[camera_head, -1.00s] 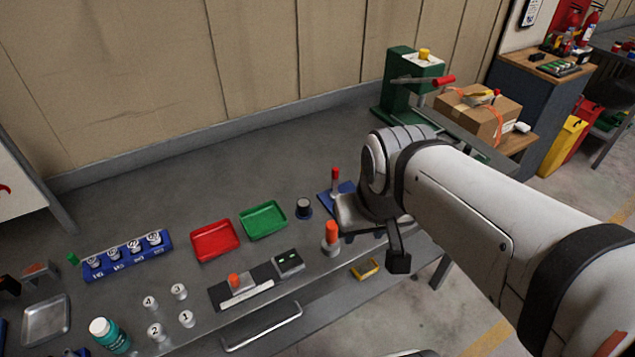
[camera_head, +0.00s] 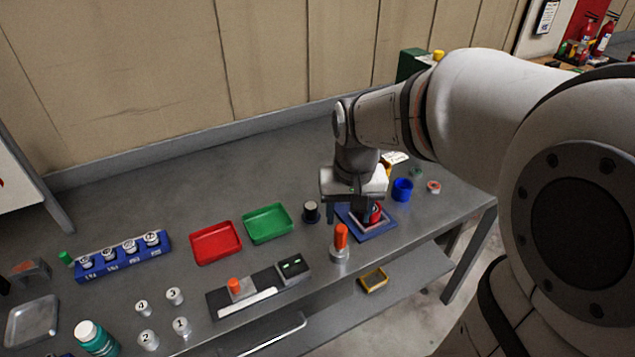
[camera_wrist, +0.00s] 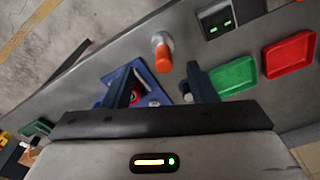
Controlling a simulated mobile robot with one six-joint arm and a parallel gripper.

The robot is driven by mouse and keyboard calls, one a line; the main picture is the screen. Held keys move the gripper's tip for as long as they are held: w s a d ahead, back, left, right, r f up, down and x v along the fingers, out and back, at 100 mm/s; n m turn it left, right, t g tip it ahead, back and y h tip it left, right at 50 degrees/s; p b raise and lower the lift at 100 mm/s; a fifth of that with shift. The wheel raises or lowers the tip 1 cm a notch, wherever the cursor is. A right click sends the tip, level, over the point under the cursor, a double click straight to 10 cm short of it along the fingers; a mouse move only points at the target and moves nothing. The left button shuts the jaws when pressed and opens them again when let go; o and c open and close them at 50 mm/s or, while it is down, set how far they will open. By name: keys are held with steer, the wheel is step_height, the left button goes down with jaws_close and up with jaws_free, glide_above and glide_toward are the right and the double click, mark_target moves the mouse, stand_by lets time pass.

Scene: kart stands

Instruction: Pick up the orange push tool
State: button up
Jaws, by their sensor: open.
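The orange push tool (camera_head: 341,238) stands upright at the front edge of the bench, its orange grip above a grey metal base. In the wrist view the orange push tool (camera_wrist: 163,58) shows just beyond the fingertips, roughly between them. My gripper (camera_head: 350,212) is open and points down, above and slightly behind the tool, over a blue fixture pad (camera_head: 386,230). In the wrist view my gripper (camera_wrist: 160,85) has nothing between its fingers. A red part (camera_head: 376,213) on the pad is partly hidden by my gripper.
A dark round knob (camera_head: 311,211), a green tray (camera_head: 267,224) and a red tray (camera_head: 215,242) lie left of my gripper. A black slide with an orange knob (camera_head: 235,287) is at front left. A blue cup (camera_head: 402,189) stands to the right.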

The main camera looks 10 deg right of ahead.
steer(key=g+b, duration=0.1)
glide_above(340, 237)
steer(key=shift+m, duration=0.3)
steer(key=f, duration=0.3)
steer(key=w+f, duration=0.1)
steer(key=f, duration=0.1)
steer(key=shift+d, duration=0.3)
steer(key=f, duration=0.7)
steer(key=shift+w+f, duration=0.3)
steer(key=c, duration=1.1)
